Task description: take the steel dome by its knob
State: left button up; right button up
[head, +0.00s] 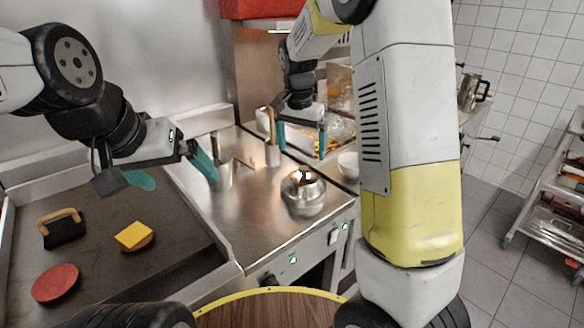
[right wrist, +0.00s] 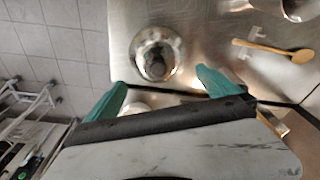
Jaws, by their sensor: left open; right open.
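The steel dome (head: 303,196) sits on the steel counter, with its knob (head: 304,174) on top. My right gripper (head: 302,139) is open and empty, above and a little behind the dome in the head view, with its fingers pointing down. In the right wrist view the dome (right wrist: 157,42) shows beyond the open fingertips (right wrist: 162,86), apart from them. Its top looks dark there, and the knob is hard to make out. My left gripper (head: 172,170) is open and empty over the dark griddle's right part, left of the dome.
The dark griddle (head: 100,262) holds a wooden-handled press (head: 63,230), a yellow slice on a patty (head: 134,236) and a red patty (head: 55,283). A steel container (head: 222,172) and a white bowl (head: 348,163) stand near the dome. A wooden spoon (right wrist: 270,49) lies on the counter.

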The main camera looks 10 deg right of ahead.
aim_at(303, 169)
jog(key=shift+w+f, duration=0.15)
jog(key=shift+f, duration=0.25)
jog(key=f, duration=0.7)
jog(key=shift+w+d, duration=0.2)
jog(key=shift+d, duration=0.2)
jog(key=c, duration=1.5)
jog(key=shift+s+f, duration=0.1)
jog(key=shift+s, duration=0.05)
grip_shut()
